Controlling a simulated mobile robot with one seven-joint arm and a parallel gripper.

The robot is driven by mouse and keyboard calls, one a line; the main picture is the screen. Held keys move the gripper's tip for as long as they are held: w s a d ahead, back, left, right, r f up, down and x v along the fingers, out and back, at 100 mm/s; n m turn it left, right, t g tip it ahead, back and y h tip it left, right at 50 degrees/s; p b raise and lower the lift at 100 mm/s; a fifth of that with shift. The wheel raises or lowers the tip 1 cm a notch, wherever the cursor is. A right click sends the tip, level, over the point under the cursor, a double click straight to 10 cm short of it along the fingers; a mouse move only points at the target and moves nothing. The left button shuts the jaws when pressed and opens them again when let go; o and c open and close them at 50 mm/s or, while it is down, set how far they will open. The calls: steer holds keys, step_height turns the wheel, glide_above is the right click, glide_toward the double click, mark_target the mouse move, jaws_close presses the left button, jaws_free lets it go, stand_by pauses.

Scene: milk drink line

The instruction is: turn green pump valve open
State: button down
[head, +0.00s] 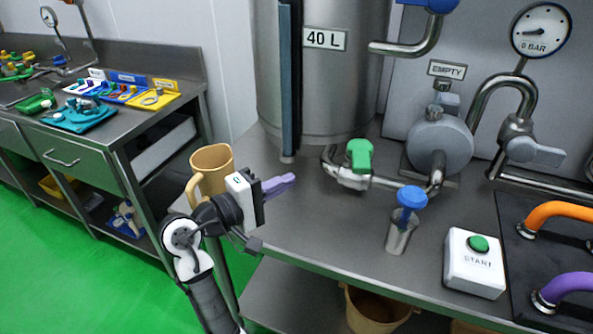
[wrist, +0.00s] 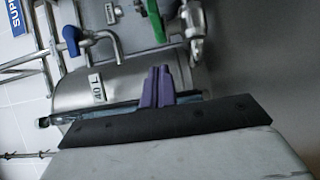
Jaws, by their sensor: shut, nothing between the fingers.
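The green pump valve handle (head: 360,154) sits on the pipe between the steel tank (head: 330,75) and the pump (head: 438,145). In the wrist view a green handle (wrist: 155,20) shows at the top, beyond the fingertips. My gripper (head: 292,182) has purple fingers, which are shut with nothing between them. It is to the left of the green valve and apart from it, above the front left of the counter. In the wrist view the fingers (wrist: 158,72) point up the picture in front of the tank.
A tan jug (head: 211,168) stands behind my wrist. A blue-topped valve (head: 411,197) over a small steel cup (head: 400,236), and a START button box (head: 475,263), are on the right. Orange (head: 560,212) and purple (head: 570,286) hose handles lie further right. Counter between gripper and valve is clear.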

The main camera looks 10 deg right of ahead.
steer(key=p, duration=0.2)
glide_toward(352, 160)
steer(key=w, duration=0.3)
steer(key=d+p, duration=0.1)
steer(key=d, duration=0.3)
steer(key=shift+s+d+r, duration=0.15)
steer(key=shift+s+d, duration=0.2)
steer(key=shift+d, duration=0.3)
steer(key=shift+t, duration=0.3)
